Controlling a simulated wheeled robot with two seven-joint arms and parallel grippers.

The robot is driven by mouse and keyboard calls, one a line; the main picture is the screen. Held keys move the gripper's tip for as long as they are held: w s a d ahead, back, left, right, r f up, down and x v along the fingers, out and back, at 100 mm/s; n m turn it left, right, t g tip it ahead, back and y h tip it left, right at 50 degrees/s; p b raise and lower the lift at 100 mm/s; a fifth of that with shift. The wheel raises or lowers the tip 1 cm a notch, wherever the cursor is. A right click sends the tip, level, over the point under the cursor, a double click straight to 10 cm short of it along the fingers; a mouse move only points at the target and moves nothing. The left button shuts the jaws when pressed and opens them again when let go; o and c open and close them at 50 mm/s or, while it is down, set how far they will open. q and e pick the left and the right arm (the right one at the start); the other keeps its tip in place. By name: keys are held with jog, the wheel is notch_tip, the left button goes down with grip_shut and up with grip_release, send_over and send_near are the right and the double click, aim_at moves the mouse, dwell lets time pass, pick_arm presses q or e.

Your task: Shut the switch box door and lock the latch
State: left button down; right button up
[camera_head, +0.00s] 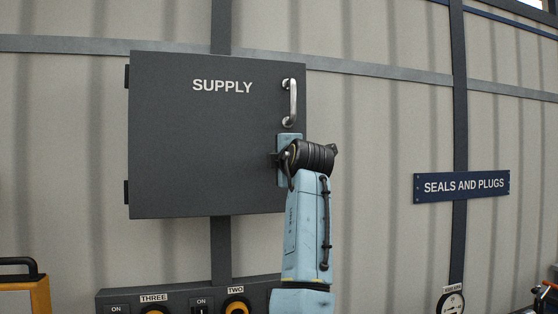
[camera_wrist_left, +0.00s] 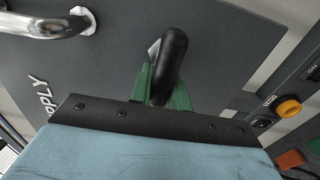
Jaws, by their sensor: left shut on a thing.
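The dark grey switch box door (camera_head: 205,145), marked SUPPLY, is hinged at the left and looks shut in the head view; no gap shows. A metal pull handle (camera_head: 292,103) is at its upper right and also shows in the left wrist view (camera_wrist_left: 50,24). My left gripper (camera_head: 278,158) is at the door's right edge, below that handle. In the left wrist view, its green fingers (camera_wrist_left: 160,88) are shut on the black latch lever (camera_wrist_left: 174,52), which stands out from the door, tilted in that picture. My wrist hides most of the latch in the head view. My right gripper is out of view.
Below the box is a panel with switches and orange-ringed knobs (camera_head: 237,306); an orange knob (camera_wrist_left: 289,108) shows in the left wrist view. A blue SEALS AND PLUGS sign (camera_head: 462,186) is at the right. The wall between box and sign is clear.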

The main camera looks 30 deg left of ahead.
pick_arm(q)
jog(key=c, duration=1.3)
grip_release()
jog(key=b+v, duration=0.4)
jog(key=v, duration=0.9)
jog(key=shift+s+d, duration=0.1)
jog(key=shift+s, duration=0.05)
